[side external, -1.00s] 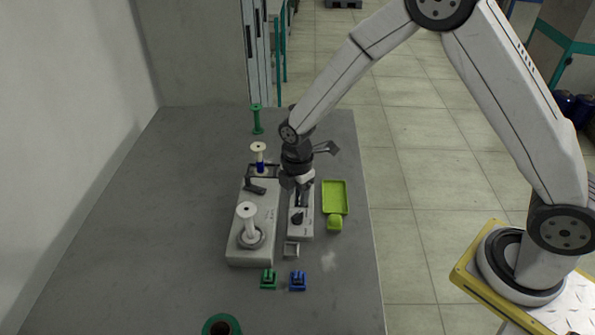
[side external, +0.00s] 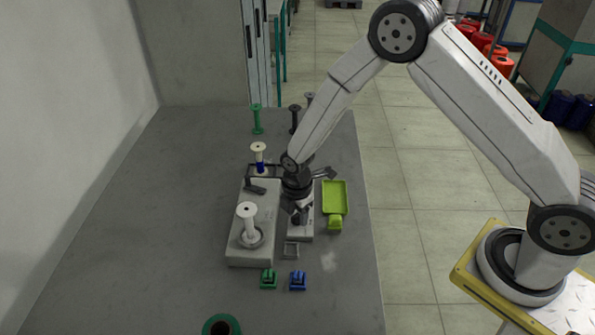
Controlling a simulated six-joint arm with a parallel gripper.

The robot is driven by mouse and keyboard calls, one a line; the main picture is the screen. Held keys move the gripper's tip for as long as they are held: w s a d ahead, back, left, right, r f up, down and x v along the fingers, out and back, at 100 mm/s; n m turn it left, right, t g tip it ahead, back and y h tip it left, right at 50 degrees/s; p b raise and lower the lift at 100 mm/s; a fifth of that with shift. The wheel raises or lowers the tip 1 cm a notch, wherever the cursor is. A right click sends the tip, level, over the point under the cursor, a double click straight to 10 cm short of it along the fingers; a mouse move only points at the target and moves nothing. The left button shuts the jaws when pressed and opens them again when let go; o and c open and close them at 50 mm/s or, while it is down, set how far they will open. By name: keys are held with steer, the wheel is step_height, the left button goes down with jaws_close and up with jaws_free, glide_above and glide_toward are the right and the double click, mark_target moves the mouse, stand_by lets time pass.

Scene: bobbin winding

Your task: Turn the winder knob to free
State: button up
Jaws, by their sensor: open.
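The winder (side external: 249,205) is a light grey box unit on the table, with a white bobbin (side external: 248,222) upright on its near spindle. A narrower grey panel (side external: 301,236) stands beside it on the right. The dark knob seen earlier near the panel's front end is now largely hidden by my gripper. My gripper (side external: 299,217) points down over this panel, right at or just above the knob. Its jaws are open. I cannot tell whether they touch the knob or which way the knob points.
A lime green tray (side external: 335,196) lies close to the right of my gripper. A white-and-blue bobbin (side external: 259,160) stands behind the winder. Green (side external: 268,279) and blue (side external: 298,281) clips lie in front. A green spool (side external: 222,325) is at the near edge. The table's left side is clear.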

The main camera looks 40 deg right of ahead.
jaws_close()
steer(key=shift+m, duration=0.4)
steer(key=m, duration=0.4)
steer(key=shift+m, duration=2)
jaws_free()
